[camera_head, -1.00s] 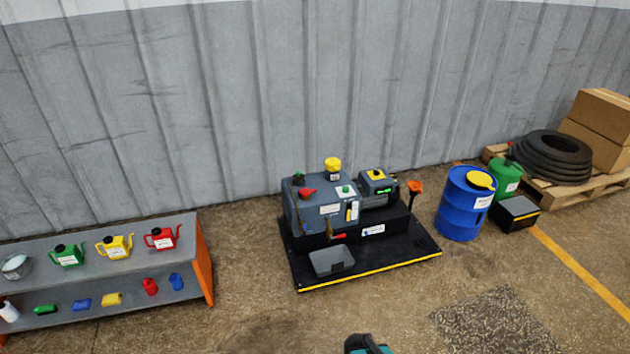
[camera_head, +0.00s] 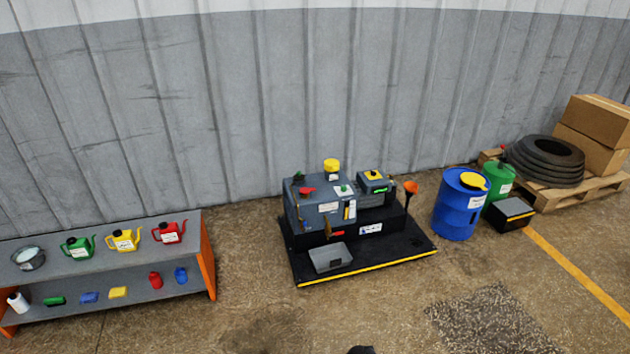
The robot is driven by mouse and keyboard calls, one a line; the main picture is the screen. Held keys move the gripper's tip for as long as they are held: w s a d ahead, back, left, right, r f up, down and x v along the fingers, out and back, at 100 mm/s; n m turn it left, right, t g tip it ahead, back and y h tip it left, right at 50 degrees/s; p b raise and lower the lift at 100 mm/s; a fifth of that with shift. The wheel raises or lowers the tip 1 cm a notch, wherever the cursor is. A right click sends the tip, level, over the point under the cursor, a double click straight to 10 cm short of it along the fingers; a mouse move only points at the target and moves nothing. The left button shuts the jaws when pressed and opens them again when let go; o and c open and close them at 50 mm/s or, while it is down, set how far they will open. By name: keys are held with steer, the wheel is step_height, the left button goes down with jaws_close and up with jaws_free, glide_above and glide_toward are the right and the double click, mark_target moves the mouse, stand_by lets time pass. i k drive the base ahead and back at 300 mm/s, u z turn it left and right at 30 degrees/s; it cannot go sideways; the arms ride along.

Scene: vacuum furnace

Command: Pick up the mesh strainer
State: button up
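A round metal bowl-shaped item (camera_head: 28,258), pale inside, sits at the far left end of the top shelf of the grey bench. It looks like the mesh strainer, but its mesh is too small to make out. The bench (camera_head: 120,264) has orange end panels. My gripper is not clearly visible; only a small dark piece, probably of my own arm, shows at the bottom edge, far right of the bench.
Green (camera_head: 78,249), yellow (camera_head: 123,240) and red (camera_head: 168,233) cans stand right of the bowl. Small bottles and blocks lie on the lower shelf. A pump unit (camera_head: 318,208) on a black base stands mid-floor. A blue drum (camera_head: 459,207) stands right. Floor between bench and pump is clear.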

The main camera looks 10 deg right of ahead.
mark_target(298, 176)
steer(key=k, duration=0.3)
steer(key=u, duration=0.15)
steer(key=i, duration=0.95)
steer(key=z, duration=4.75)
steer(key=i, duration=0.1)
steer(key=u, duration=3.25)
